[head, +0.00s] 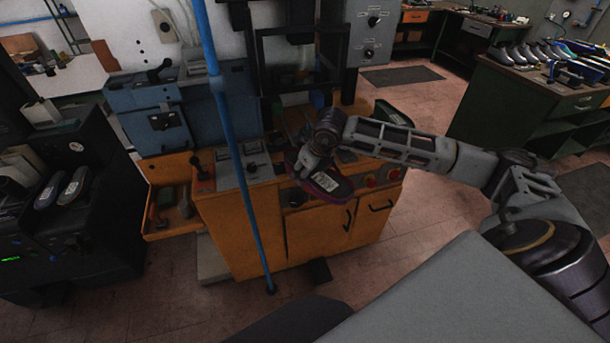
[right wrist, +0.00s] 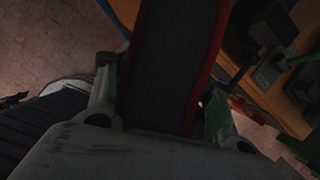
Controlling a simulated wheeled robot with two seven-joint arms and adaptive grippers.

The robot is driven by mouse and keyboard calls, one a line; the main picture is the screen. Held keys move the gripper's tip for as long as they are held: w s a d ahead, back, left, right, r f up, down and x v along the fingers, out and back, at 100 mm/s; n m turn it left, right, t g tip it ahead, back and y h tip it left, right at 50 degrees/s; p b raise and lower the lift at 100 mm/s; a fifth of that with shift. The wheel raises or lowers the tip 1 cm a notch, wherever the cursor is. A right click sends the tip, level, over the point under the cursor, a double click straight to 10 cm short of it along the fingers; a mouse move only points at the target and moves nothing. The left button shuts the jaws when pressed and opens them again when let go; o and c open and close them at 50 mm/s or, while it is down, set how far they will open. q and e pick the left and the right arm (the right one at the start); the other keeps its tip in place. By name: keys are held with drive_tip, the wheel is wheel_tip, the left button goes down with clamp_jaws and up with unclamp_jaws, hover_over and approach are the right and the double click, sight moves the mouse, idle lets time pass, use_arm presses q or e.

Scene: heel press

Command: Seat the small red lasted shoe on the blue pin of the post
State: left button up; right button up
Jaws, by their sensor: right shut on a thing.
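The small red lasted shoe (head: 326,187) hangs in front of the orange machine's top, dark sole with a pale label facing my head camera. My right gripper (head: 308,165) is shut on it. The right wrist view shows the shoe's dark surface and red edge (right wrist: 172,65) between the two fingers (right wrist: 160,105). The post and its blue pin are hard to make out; a small blue part (head: 317,99) shows in the shadow behind my wrist, and I cannot tell whether it is the pin. The shoe looks apart from it. My left gripper is not in view.
The orange machine (head: 225,222) has levers and red buttons (head: 370,180) on top and an open tool drawer (head: 168,208) at left. A blue vertical pole (head: 235,140) stands before it. Shoes lie on a black rack (head: 75,225) at left and a green bench (head: 500,115) at right.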

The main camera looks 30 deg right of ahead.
drive_tip(key=shift+w+d+r+m+h, duration=0.1)
drive_tip(key=shift+d+r+m+h, duration=0.2)
drive_tip(key=shift+r+m, duration=0.35)
drive_tip(key=shift+w+d+r+m+h, duration=0.1)
drive_tip(key=shift+d+r+m+h, duration=0.25)
drive_tip(key=shift+m, duration=0.45)
drive_tip(key=shift+w+d+r+m+h, duration=0.1)
drive_tip(key=shift+d+r+m+h, duration=0.15)
drive_tip(key=shift+r+m, duration=0.4)
drive_tip(key=shift+m+p, duration=0.3)
drive_tip(key=shift+r, duration=0.1)
